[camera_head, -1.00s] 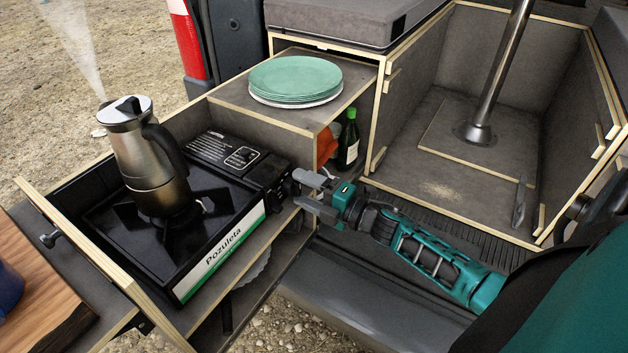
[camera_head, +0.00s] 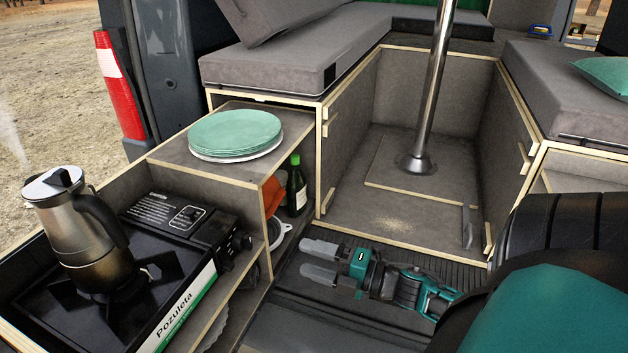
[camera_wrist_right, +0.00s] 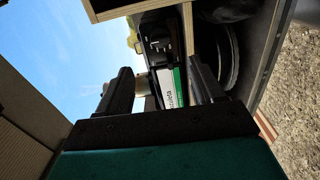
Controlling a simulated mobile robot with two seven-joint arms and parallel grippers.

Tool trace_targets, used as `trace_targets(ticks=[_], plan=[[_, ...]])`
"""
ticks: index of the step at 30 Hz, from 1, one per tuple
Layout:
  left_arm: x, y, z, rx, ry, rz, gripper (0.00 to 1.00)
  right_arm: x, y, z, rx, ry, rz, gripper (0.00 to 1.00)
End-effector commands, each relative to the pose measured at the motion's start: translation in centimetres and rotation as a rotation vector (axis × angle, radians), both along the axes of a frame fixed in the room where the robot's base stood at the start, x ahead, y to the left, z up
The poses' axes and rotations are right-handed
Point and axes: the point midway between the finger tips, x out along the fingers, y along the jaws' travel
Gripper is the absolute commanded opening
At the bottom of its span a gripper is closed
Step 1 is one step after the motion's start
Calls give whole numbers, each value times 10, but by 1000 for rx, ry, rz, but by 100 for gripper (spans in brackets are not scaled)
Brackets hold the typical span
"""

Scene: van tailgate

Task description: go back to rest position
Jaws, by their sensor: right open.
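My right gripper (camera_head: 320,262) is open and empty in the head view, over the dark ribbed floor, right of the stove drawer. Its two grey fingers point left, apart from the stove. In the right wrist view its dark fingers (camera_wrist_right: 158,92) stand apart with nothing held between them. The camping stove (camera_head: 190,225) shows at the lower left, with its knob side facing the gripper. A steel moka pot (camera_head: 85,235) stands upright on the stove, with faint steam at its left. My left gripper is not in view.
A stack of green plates (camera_head: 235,132) sits on the shelf behind the stove. A green bottle (camera_head: 296,188) stands in the cubby below. A metal post (camera_head: 435,90) rises from the van floor. Grey cushions (camera_head: 290,60) lie behind. The ribbed floor beside my arm is clear.

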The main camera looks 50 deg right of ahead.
Motion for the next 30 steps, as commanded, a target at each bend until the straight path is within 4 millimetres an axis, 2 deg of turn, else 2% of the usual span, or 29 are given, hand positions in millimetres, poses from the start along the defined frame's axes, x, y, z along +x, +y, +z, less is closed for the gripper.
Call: trace_targets(ticks=[15,19,23,30], plan=[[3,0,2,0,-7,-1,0,0,1,0,5,2,-2,67],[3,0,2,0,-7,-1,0,0,11,-8,104,55,-53,67],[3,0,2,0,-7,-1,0,-3,37,-31,376,211,-190,67],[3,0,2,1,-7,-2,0,-32,118,-82,984,624,-469,67]])
